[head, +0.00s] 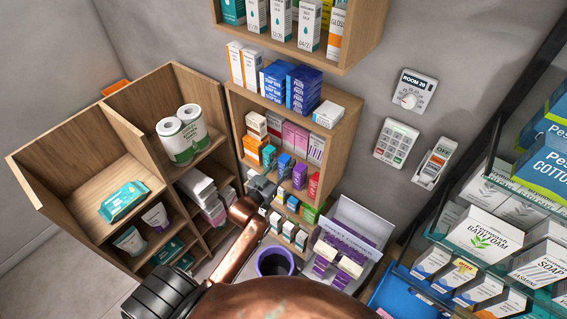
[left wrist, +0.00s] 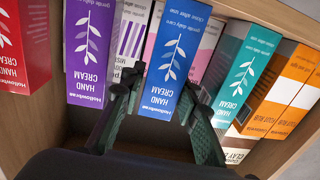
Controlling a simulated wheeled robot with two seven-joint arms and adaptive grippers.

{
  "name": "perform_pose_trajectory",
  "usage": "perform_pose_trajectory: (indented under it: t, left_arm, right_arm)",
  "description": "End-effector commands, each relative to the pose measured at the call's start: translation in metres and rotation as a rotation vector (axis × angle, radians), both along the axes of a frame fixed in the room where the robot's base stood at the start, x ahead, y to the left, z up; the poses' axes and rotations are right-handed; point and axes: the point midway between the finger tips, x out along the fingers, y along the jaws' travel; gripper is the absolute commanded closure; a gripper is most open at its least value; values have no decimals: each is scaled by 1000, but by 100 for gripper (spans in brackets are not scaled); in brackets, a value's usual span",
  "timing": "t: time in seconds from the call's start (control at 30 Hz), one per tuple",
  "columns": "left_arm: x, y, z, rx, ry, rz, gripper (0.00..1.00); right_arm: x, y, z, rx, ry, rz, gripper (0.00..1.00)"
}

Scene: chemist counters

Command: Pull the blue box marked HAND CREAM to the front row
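The blue box marked HAND CREAM (left wrist: 178,62) stands in a row of similar boxes in the left wrist view. In the head view it appears to be the blue box (head: 286,164) on the middle shelf. My left gripper (left wrist: 164,88) has one finger along each side of it. In the head view my left gripper (head: 264,187) is small and dark at the shelf front. The box's front end is roughly in line with its neighbours. My right gripper is not in view.
A red box (left wrist: 22,45) and orange boxes (left wrist: 290,90) stand farther out. A display tray (head: 362,222) stands right of the shelf unit.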

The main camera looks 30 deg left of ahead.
Motion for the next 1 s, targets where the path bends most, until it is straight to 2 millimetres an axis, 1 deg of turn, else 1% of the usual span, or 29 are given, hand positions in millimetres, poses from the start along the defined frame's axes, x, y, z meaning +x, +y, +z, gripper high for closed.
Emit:
perform_pose_trajectory:
  t: [0.03, 0.2, 0.47, 0.57, 0.67, 1.0]
  left_arm:
    - [0, 0, 0, 0, 0, 0, 66]
    - [-1, 1, 0, 0, 0, 2, 55]
    - [-2, 2, 0, 0, 0, 3, 55]
    - [-7, 3, -1, 0, 2, 4, 55]
    - [-20, 3, -1, 0, 2, 5, 55]
    - [-90, 5, -1, 1, 4, 4, 55]
  right_arm:
    - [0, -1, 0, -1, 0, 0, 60]
    - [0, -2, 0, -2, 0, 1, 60]
    - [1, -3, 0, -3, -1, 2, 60]
    - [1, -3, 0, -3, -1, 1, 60]
    - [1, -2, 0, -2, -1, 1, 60]
    - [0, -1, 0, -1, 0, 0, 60]
